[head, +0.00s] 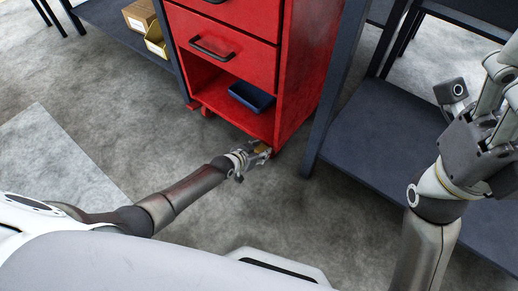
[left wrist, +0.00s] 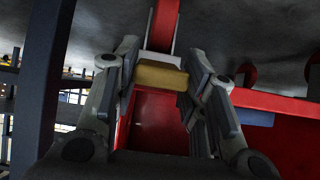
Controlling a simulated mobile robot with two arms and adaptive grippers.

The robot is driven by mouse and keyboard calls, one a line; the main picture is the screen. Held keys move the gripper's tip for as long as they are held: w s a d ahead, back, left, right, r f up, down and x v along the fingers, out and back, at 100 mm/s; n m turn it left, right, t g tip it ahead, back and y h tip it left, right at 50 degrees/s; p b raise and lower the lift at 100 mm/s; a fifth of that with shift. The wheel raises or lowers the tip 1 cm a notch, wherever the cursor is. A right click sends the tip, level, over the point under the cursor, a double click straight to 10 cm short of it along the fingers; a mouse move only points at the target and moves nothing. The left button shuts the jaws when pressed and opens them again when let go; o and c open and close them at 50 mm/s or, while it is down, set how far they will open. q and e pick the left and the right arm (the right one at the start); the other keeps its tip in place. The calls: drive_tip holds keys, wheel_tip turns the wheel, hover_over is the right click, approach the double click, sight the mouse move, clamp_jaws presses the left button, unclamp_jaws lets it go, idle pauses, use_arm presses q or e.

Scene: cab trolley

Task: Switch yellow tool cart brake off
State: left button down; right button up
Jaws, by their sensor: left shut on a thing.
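The tool cart (head: 222,72) is red, with drawers and an open lower shelf, in the middle of the head view. Its yellow brake (head: 263,149) sits low at the cart's front right corner. In the left wrist view the brake (left wrist: 160,75) is a yellow block between the fingers. My left gripper (head: 256,154) is shut on it, with a finger on each side; the left wrist view shows both fingers (left wrist: 163,88). My right gripper (head: 497,90) is raised at the right edge of the head view, partly cut off, away from the cart.
A blue tray (head: 251,96) lies on the cart's lower shelf. A dark-shelved rack (head: 400,135) stands close on the right. Another rack (head: 120,22) with small boxes (head: 140,16) stands at the upper left. The grey floor (head: 130,120) left of the cart is clear.

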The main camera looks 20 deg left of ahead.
idle(0.3)
use_arm(q)
drive_tip(key=c, duration=0.9)
unclamp_jaws()
drive_tip(key=shift+r, duration=0.1)
drive_tip(key=v, duration=1.2)
drive_tip(key=shift+w+r, duration=0.1)
